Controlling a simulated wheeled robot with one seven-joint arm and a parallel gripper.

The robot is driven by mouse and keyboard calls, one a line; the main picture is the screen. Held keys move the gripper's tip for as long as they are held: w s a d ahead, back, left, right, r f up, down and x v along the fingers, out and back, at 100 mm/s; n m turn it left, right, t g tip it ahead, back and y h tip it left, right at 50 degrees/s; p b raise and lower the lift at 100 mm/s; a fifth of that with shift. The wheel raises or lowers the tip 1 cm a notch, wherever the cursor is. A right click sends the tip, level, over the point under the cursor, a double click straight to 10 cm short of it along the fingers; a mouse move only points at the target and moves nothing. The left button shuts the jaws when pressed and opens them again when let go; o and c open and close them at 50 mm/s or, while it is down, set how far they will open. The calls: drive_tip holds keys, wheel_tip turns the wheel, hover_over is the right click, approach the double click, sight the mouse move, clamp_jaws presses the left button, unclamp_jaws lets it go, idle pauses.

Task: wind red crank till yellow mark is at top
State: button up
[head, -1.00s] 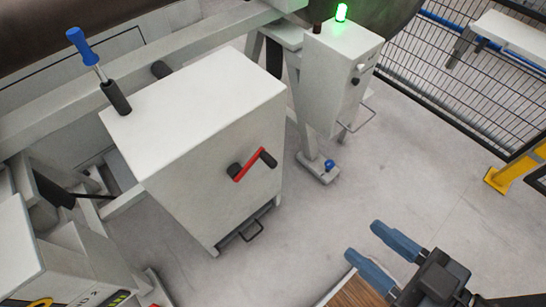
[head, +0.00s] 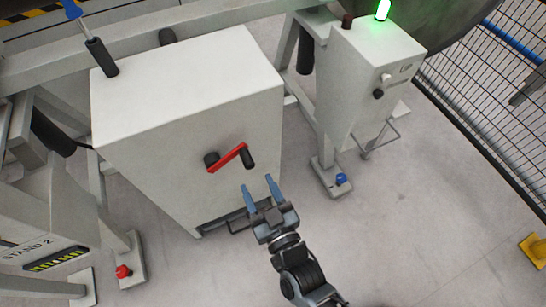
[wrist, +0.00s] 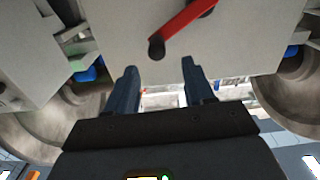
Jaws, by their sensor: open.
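The red crank (head: 228,158) sits on the front face of a white box (head: 145,145). Its arm slants up to the right from a dark hub to a black handle knob (head: 248,157). In the wrist view the red crank (wrist: 186,20) shows at the top, with a dark round end just beyond my fingers. My gripper (head: 261,188) is open and empty, with blue fingers pointing at the box face. It is just below the black knob and looks apart from it. The open fingers also show in the wrist view (wrist: 158,85). I see no yellow mark near the crank.
A control box (head: 365,85) with a lit green lamp (head: 382,10) stands to the right. A blue-handled tool (head: 72,10) stands in a black holder on the left. Mesh fencing (head: 500,100) lies at right. Clear floor (head: 420,220) lies at lower right.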

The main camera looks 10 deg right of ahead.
sight(251, 168)
drive_tip(key=shift+w+f, duration=0.1)
drive_tip(key=shift+w, duration=0.6)
drive_tip(key=shift+x, duration=3.6)
clamp_jaws()
